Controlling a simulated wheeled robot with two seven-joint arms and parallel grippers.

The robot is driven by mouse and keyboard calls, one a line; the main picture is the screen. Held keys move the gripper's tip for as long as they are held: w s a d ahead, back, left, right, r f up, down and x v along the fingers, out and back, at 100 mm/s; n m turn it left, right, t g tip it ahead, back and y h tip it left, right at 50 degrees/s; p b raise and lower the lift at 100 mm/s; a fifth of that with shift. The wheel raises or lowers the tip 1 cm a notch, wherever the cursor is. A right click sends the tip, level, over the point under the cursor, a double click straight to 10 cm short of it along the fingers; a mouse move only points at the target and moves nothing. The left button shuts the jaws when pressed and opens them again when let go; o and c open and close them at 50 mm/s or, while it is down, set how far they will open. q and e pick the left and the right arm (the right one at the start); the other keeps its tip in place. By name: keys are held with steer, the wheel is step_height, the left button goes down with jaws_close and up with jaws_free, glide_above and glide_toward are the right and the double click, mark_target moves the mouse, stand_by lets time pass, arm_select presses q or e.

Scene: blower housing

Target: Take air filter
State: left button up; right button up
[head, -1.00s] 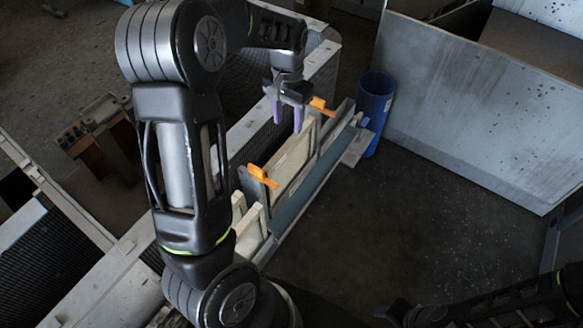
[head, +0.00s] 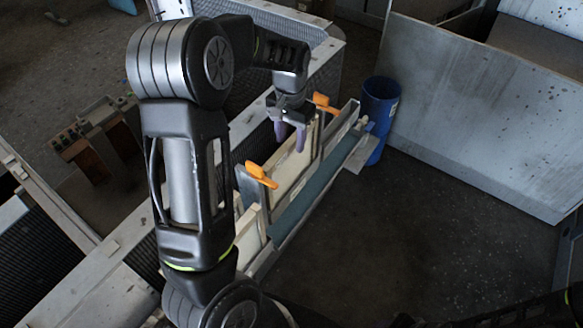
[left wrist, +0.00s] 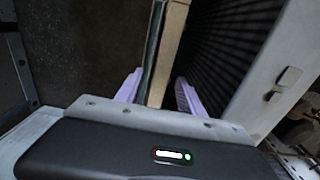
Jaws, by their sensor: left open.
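The air filter (head: 292,168) is a pale tan framed panel standing upright in the housing slot, between two orange clips (head: 261,175) (head: 324,103). My left gripper (head: 291,142) is open, pointing down at the filter's top edge. In the left wrist view, its purple fingers (left wrist: 158,92) are on either side of the filter's tan edge (left wrist: 169,55), with gaps visible. I cannot tell whether either finger touches it. Only dark parts of my right arm show at the bottom right edge; its fingers cannot be made out.
A blue bin (head: 378,105) stands behind the housing's far end. A large grey metal panel (head: 480,110) stands at the right. Black mesh and pale frame beams (head: 310,75) run along the left of the slot. The dark floor (head: 400,230) in front is clear.

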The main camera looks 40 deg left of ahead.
mark_target(292, 154)
arm_select(q)
steer(key=shift+f, duration=0.8)
steer(key=shift+w+f+p, duration=0.15)
steer(key=shift+f+p, duration=0.15)
steer(key=shift+f, duration=1)
steer(key=shift+w+f+p, duration=0.1)
steer(key=shift+f+p, duration=0.15)
steer(key=shift+f, duration=1.05)
jaws_close()
